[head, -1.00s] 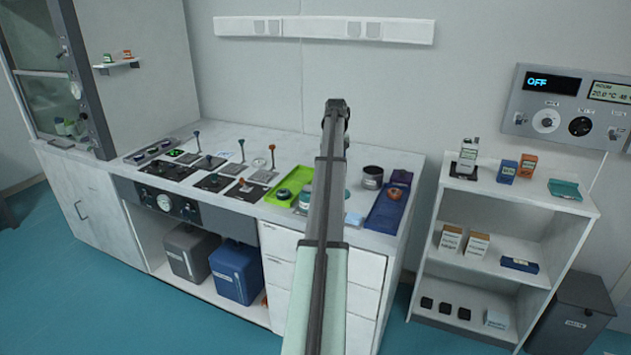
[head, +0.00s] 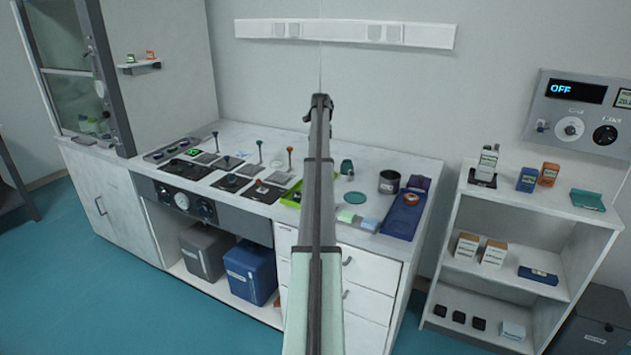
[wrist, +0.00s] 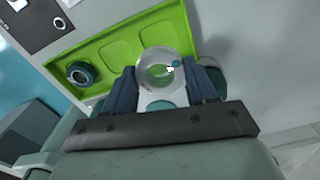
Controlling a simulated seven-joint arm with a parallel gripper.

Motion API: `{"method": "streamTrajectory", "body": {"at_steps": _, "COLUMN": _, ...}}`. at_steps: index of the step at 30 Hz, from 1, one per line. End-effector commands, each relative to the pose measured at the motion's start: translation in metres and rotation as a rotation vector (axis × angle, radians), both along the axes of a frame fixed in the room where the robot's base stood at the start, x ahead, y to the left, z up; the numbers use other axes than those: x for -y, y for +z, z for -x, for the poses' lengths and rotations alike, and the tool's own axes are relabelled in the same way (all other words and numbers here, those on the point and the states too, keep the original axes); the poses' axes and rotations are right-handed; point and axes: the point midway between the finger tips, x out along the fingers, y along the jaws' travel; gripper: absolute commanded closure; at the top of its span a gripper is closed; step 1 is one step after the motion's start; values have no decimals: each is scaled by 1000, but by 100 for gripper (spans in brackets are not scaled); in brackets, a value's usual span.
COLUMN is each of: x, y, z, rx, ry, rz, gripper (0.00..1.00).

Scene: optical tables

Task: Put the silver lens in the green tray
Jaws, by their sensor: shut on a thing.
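In the wrist view my gripper (wrist: 164,88) is shut on the silver lens (wrist: 152,72), a clear round disc with a pale rim between the two blue fingers. The lens overlaps the near right part of the green tray (wrist: 97,52) in this view. I cannot tell its height above the tray. The tray has shallow recesses, and a dark teal round piece (wrist: 80,74) sits in its left one. In the head view only a bit of the green tray (head: 290,198) shows beside my arm. My gripper and the lens are hidden there.
Right of my arm on the bench are a blue tray (head: 398,221), a dark can (head: 389,182), a green disc (head: 355,198) and small green (head: 346,216) and light blue (head: 369,224) blocks. Knobs and upright levers stand left of the tray. A white shelf (head: 535,200) stands at the right.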

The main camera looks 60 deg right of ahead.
Motion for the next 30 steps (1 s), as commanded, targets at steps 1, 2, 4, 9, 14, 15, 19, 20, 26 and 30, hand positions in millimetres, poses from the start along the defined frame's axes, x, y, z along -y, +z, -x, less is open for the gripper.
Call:
{"method": "streamTrajectory", "body": {"at_steps": 1, "x": -1, "y": -8, "z": 0, "rx": -1, "ry": 0, "rz": -1, "gripper": 80}}
{"method": "streamTrajectory", "body": {"at_steps": 2, "x": -1, "y": -13, "z": 1, "rx": -1, "ry": 0, "rz": -2, "gripper": 80}}
{"method": "streamTrajectory", "body": {"at_steps": 4, "x": -1, "y": -24, "z": 1, "rx": -2, "ry": 0, "rz": -2, "gripper": 80}}
{"method": "streamTrajectory", "body": {"at_steps": 9, "x": -1, "y": -49, "z": 1, "rx": -1, "ry": -1, "rz": -2, "gripper": 80}}
{"method": "streamTrajectory", "body": {"at_steps": 14, "x": -1, "y": -58, "z": 0, "rx": -1, "ry": -2, "rz": -1, "gripper": 80}}
{"method": "streamTrajectory", "body": {"at_steps": 15, "x": -1, "y": -61, "z": 0, "rx": -1, "ry": -2, "rz": -1, "gripper": 80}}
{"method": "streamTrajectory", "body": {"at_steps": 19, "x": -1, "y": -78, "z": 1, "rx": -1, "ry": -2, "rz": -1, "gripper": 80}}
{"method": "streamTrajectory", "body": {"at_steps": 20, "x": -1, "y": -82, "z": 1, "rx": -1, "ry": -2, "rz": -2, "gripper": 80}}
{"method": "streamTrajectory", "body": {"at_steps": 26, "x": 0, "y": -90, "z": 0, "rx": 0, "ry": -2, "rz": 0, "gripper": 80}}
{"method": "streamTrajectory", "body": {"at_steps": 30, "x": 0, "y": -90, "z": 0, "rx": 0, "ry": -2, "rz": 0, "gripper": 80}}
